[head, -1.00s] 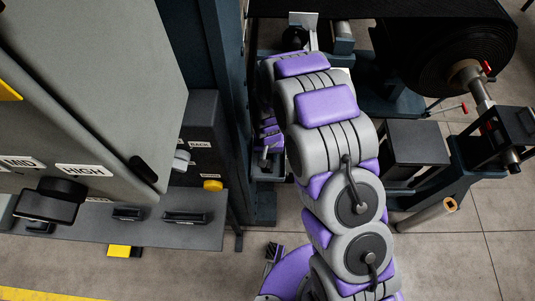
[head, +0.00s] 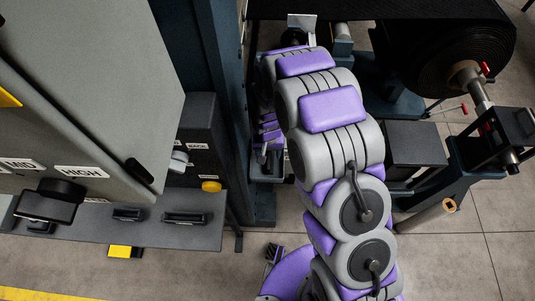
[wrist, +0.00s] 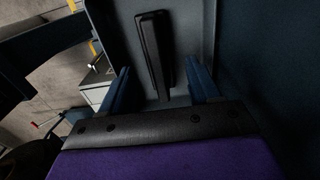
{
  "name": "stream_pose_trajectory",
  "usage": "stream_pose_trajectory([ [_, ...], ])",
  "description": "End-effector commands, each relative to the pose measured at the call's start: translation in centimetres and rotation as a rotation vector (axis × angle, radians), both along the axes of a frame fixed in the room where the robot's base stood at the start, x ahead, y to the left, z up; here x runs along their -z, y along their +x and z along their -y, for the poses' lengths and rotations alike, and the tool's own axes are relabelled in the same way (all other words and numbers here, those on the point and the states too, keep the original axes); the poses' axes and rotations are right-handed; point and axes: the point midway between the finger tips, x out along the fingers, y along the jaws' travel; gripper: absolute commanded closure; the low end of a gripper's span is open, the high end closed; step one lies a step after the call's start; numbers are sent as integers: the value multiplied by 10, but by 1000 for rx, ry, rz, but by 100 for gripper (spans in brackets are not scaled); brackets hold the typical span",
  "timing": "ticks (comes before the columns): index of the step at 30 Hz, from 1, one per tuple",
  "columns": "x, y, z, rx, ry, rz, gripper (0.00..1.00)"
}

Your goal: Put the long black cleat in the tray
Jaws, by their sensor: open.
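The long black cleat (wrist: 155,50) shows in the wrist view, lying on a blue-grey surface just beyond my gripper. My gripper (wrist: 162,78) is open, with one dark blue finger on each side of the cleat's near end. The fingers look apart from the cleat, and the gap in depth is hard to judge. In the head view my arm covers much of the work area, and I cannot make out the cleat there. I cannot identify the tray with certainty in either view.
A large black belt roll (head: 445,50) on a blue stand is at the upper right. A grey panel (head: 90,80) with HIGH and MID labels fills the left, above a grey ledge (head: 120,235). A dark blue column (head: 205,60) stands close left of my arm. Open floor lies at the lower right.

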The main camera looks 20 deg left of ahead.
Motion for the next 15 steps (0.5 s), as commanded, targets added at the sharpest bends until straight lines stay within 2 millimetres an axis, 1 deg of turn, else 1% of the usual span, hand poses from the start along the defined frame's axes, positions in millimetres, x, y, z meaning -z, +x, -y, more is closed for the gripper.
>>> stream_pose_trajectory([
  [1,-12,1,-1,-1,1,4,38],
  [9,-67,1,-2,1,1,3,38],
  [12,-82,1,-1,1,0,1,38],
  [15,-90,0,0,0,1,0,38],
])
